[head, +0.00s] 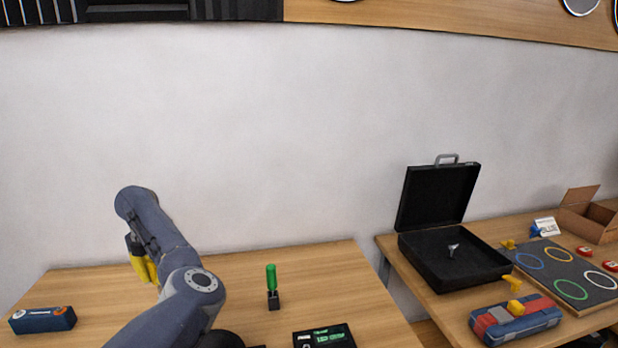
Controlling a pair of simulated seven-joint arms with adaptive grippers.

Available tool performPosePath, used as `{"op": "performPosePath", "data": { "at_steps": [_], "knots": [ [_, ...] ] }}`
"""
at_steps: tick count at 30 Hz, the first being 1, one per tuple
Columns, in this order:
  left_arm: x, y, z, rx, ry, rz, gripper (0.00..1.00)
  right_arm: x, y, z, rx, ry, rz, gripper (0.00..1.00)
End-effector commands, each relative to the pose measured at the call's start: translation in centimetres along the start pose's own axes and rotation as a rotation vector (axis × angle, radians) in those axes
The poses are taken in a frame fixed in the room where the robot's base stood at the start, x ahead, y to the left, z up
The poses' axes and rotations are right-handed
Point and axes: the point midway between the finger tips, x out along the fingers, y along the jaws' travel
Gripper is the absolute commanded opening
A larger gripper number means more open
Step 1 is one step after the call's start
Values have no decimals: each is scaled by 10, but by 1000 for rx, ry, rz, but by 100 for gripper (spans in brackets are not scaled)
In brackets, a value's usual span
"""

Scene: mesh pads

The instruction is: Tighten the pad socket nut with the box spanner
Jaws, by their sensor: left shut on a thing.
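My left gripper (139,258) is high over the left part of the near table, mostly behind my arm. It is shut on a yellow thing (148,268) that points down; I cannot tell whether this is the box spanner. A green-handled tool (271,278) stands upright in a small black block (273,301) on the table, to the right of the gripper and apart from it. I cannot make out a pad socket nut. My right gripper is not in view.
A blue box (43,320) sits at the table's left edge. A black device with green lettering (324,337) is at the front. On the right table are an open black case (455,262), a red-blue bag (515,319), a dark ringed board (565,285) and a cardboard box (590,214).

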Motion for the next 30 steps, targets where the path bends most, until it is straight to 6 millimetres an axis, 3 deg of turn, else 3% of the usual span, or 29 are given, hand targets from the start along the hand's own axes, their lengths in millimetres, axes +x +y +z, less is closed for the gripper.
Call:
{"op": "performPosePath", "data": {
  "at_steps": [6,12,19,30],
  "knots": [
    [34,1,-1,0,2,1,0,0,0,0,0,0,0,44],
    [55,0,0,0,2,0,0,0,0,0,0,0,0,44],
    [66,0,0,0,0,0,0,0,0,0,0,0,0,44],
    [68,0,0,-1,-1,0,0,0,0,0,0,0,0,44]
  ]
}}
